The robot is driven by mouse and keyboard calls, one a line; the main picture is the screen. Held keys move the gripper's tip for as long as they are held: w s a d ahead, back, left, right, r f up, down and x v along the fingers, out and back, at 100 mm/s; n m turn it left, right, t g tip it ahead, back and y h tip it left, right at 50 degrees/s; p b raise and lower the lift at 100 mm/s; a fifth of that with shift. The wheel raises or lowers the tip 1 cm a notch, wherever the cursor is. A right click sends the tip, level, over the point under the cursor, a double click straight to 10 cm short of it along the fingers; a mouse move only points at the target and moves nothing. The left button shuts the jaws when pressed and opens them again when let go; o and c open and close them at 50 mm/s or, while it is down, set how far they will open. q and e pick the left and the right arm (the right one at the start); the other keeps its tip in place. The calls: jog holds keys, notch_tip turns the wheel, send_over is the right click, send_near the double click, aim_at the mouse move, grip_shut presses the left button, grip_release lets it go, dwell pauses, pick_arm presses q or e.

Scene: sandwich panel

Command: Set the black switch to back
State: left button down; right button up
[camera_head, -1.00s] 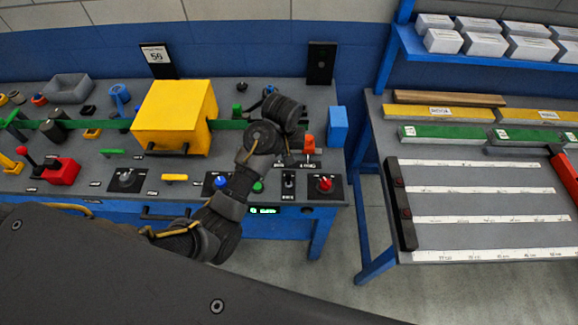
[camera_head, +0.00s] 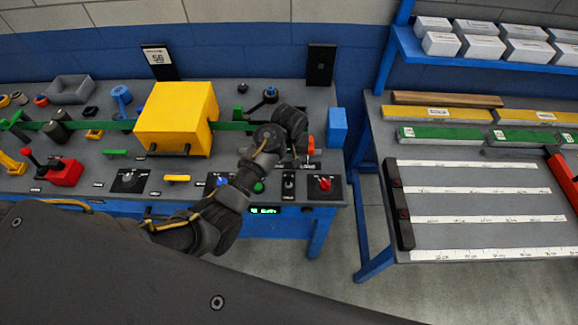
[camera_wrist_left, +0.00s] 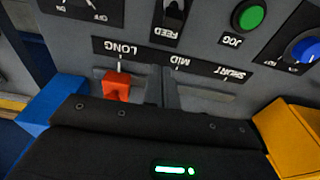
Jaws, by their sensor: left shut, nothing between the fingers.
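The black switch (camera_head: 289,182) sits on the front right of the grey panel, left of the red knob (camera_head: 325,183). In the left wrist view the black switch (camera_wrist_left: 173,10) is at the top edge, beside the FEED label and partly cut off. I cannot tell which way it is set. My left gripper (camera_head: 296,158) points down behind the switch, apart from it. In the left wrist view the left gripper (camera_wrist_left: 165,92) is shut and empty, near the MID label. My right gripper is not in view.
An orange lever (camera_wrist_left: 116,85) stands close beside the left gripper, at the LONG label. A green button (camera_wrist_left: 249,15) and a blue knob (camera_wrist_left: 303,48) are nearby. A yellow box (camera_head: 175,115) and a blue block (camera_head: 337,127) stand on the panel.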

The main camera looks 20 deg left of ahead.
aim_at(289, 180)
pick_arm(q)
notch_tip(289, 180, down, 3)
jog(key=shift+w+f+p, duration=0.1)
jog(key=shift+p, duration=0.2)
jog(key=shift+s+d+r+p, duration=0.15)
jog(key=shift+s+r+p, duration=0.1)
jog(key=shift+s+p, duration=0.35)
jog(key=shift+s+d+r+p, duration=0.15)
jog(key=shift+s+r+p, duration=0.1)
jog(key=shift+s+p, duration=0.3)
jog(key=shift+s+d, duration=0.15)
jog(key=shift+s, duration=0.6)
jog(key=shift+w+f, duration=0.1)
jog(key=shift+w, duration=0.05)
